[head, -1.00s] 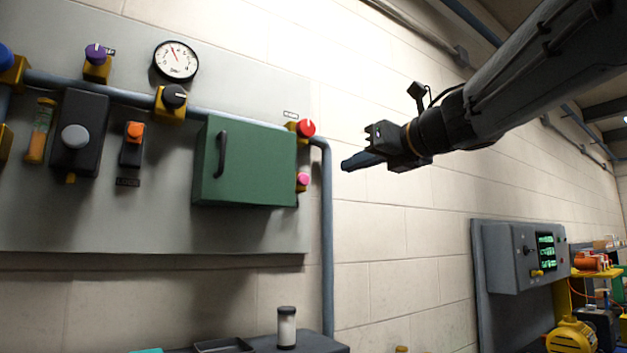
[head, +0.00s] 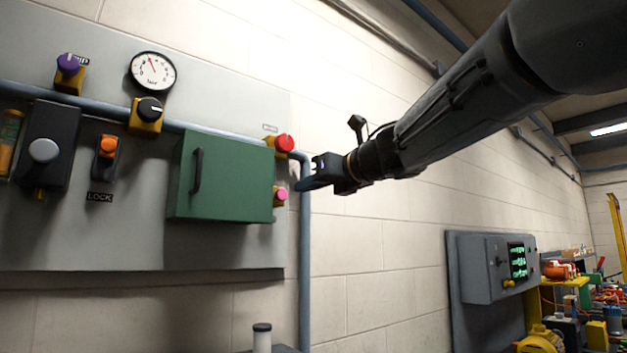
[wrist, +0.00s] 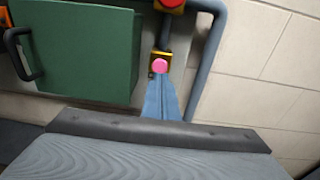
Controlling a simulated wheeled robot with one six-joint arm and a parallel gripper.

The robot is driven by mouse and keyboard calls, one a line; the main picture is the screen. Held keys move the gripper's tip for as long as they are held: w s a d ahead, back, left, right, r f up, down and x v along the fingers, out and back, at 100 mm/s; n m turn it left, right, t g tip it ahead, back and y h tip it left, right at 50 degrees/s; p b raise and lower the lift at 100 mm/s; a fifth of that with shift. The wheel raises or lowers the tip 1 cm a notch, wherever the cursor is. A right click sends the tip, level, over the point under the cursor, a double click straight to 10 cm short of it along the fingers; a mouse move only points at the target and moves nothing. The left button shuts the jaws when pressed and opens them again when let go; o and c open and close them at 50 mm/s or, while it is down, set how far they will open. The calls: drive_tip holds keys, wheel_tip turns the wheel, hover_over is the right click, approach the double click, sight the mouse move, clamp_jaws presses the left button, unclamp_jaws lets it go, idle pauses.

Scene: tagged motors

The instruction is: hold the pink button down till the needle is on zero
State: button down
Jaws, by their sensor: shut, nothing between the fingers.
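The pink button (head: 281,196) sits on a yellow block at the right side of the green box, below a red button. It also shows in the wrist view (wrist: 159,66). My gripper (head: 300,186) is shut and empty, pointing left toward the pink button. In the wrist view its blue fingers (wrist: 160,92) end just below the button; I cannot tell whether they touch it. In the head view a small gap seems to lie between tip and button. The round white gauge (head: 152,71) is at the upper left; its red needle leans up and left, off zero.
The green box (head: 225,178) with a black handle stands out from the panel beside the button. A red button (head: 284,144) is just above. A blue-grey pipe (head: 305,240) runs down right of the button. Bare wall lies to the right.

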sight(283, 192)
drive_tip(key=p+x, duration=0.1)
drive_tip(key=x, duration=0.5)
drive_tip(key=shift+p, duration=0.4)
drive_tip(key=shift+w, duration=0.1)
drive_tip(key=shift+w+a, duration=0.35)
drive_tip(key=shift+w, duration=0.1)
drive_tip(key=shift+w+a+r, duration=0.1)
drive_tip(key=shift+w+a, duration=0.05)
drive_tip(key=shift+w, duration=0.05)
drive_tip(key=shift+r, duration=0.15)
